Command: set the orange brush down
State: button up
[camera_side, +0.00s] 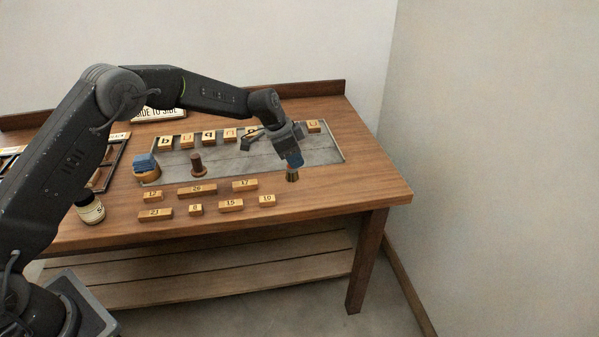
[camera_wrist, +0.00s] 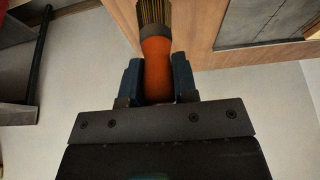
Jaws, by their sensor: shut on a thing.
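The orange brush shows in the wrist view (camera_wrist: 157,75), with an orange handle, a dark collar and bristles pointing to the top of the picture. My gripper (camera_wrist: 158,82) is shut on its handle, one blue finger on each side. In the side view my gripper (camera_side: 294,158) is over the right part of the table, near the front edge of the grey slab. The brush's bristle end (camera_side: 292,175) hangs below the fingers there. I cannot tell whether the bristles touch the table. The fingers hide most of the handle in the side view.
Several numbered wooden blocks (camera_side: 231,205) lie left of the brush. Lettered blocks (camera_side: 209,137) line the back of the grey slab (camera_side: 325,150). A dark-handled tool (camera_side: 197,163) and a blue-topped piece (camera_side: 146,168) stand further left. The table's right end (camera_side: 365,185) is bare.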

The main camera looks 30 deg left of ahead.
jog(key=shift+s+x, duration=0.2)
jog(key=shift+x, duration=1.05)
jog(key=shift+s+x, duration=0.15)
jog(key=shift+x, duration=1.05)
jog(key=shift+f, duration=0.25)
jog(key=o, duration=0.9)
jog(key=shift+o, duration=0.2)
jog(key=v, duration=1.2)
